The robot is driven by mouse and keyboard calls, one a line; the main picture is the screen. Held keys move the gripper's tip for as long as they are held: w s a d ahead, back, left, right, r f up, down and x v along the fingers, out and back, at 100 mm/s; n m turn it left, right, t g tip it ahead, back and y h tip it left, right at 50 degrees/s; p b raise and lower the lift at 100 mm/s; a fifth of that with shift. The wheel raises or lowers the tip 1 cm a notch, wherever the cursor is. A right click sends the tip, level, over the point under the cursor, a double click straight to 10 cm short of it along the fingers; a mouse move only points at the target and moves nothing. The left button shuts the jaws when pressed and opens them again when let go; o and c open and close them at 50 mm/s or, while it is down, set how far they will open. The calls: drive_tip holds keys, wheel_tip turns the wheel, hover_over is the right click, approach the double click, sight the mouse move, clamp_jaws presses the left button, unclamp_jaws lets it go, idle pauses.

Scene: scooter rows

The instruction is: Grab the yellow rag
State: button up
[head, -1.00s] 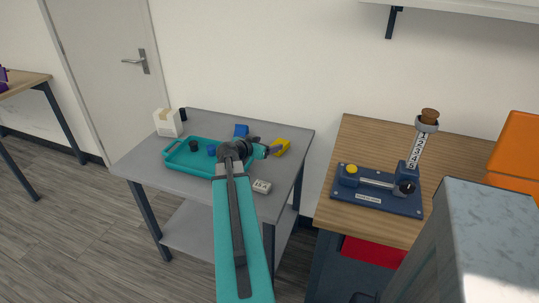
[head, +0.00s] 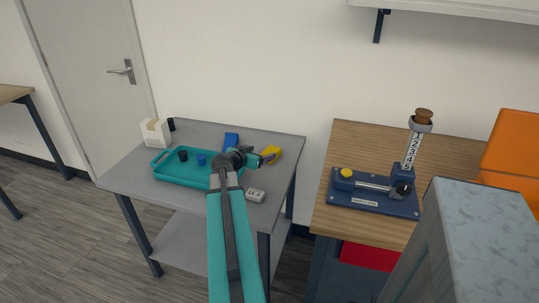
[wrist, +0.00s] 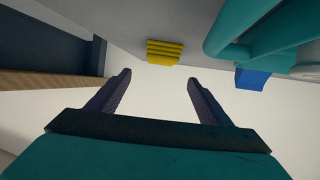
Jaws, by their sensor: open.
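The yellow rag (head: 271,152) lies folded on the grey table (head: 285,141), near its back right edge. In the wrist view the rag (wrist: 165,52) shows as a ridged yellow block ahead of the fingertips, roughly between them across the picture. My gripper (wrist: 158,78) is open and empty, its dark fingers spread and apart from the rag. In the head view my gripper (head: 262,158) is just left of the rag and partly covers the view of its near side.
A teal tray (head: 172,180) with small round items is left of my gripper. A blue block (head: 231,139) stands behind, a white piece (head: 255,195) lies in front. A white box (head: 155,132) is at the back left. A wooden bench (head: 345,140) with a blue device stands right.

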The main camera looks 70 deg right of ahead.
sight(273, 149)
drive_tip(key=shift+p+x, duration=0.55)
drive_tip(key=shift+x, duration=2.85)
drive_tip(key=shift+d, duration=0.15)
drive_tip(key=shift+p+x, duration=0.7)
drive_tip(key=shift+x, duration=1.75)
drive_tip(key=shift+w, duration=0.1)
drive_tip(key=c, duration=1.1)
